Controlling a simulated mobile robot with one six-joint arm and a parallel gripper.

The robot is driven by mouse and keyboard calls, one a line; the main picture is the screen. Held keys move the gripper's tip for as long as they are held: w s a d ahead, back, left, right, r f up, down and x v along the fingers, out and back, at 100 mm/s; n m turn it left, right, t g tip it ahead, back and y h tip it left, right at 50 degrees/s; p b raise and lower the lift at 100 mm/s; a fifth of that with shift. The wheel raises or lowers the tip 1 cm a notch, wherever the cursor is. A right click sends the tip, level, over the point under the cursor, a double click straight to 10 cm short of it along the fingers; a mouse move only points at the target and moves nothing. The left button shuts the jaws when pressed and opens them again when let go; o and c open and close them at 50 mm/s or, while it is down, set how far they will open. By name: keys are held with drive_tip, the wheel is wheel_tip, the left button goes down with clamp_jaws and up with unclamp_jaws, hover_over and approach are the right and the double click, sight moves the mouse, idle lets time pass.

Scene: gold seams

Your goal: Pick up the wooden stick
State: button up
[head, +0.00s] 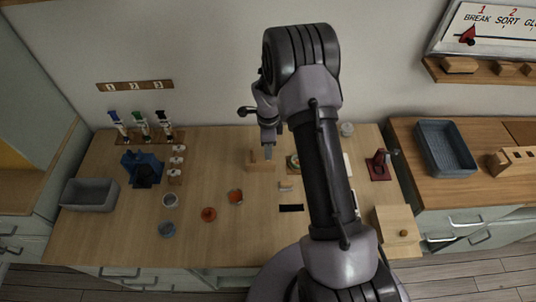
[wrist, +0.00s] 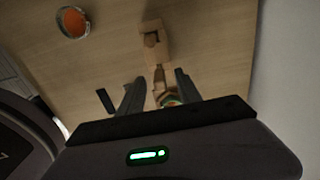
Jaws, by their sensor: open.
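A light wooden stick (wrist: 158,77) shows in the wrist view, standing out from a wooden block (wrist: 155,46) and lying between the two fingers of my gripper (wrist: 159,76). The fingers are apart, with a gap on each side of the stick. In the head view my gripper (head: 268,152) points down just over the same wooden block (head: 260,167) on the table. The stick is too small there to tell from the block and fingertips. Its lower end is hidden in or behind the block.
A round dish with orange contents (head: 235,197) sits in front of the block, and a black strip (head: 291,208) lies to its right. A grey bin (head: 89,195) stands at far left. My arm hides part of the table's right side.

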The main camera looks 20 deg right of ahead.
drive_tip(key=shift+f, duration=0.75)
drive_tip(key=shift+r, duration=0.1)
clamp_jaws()
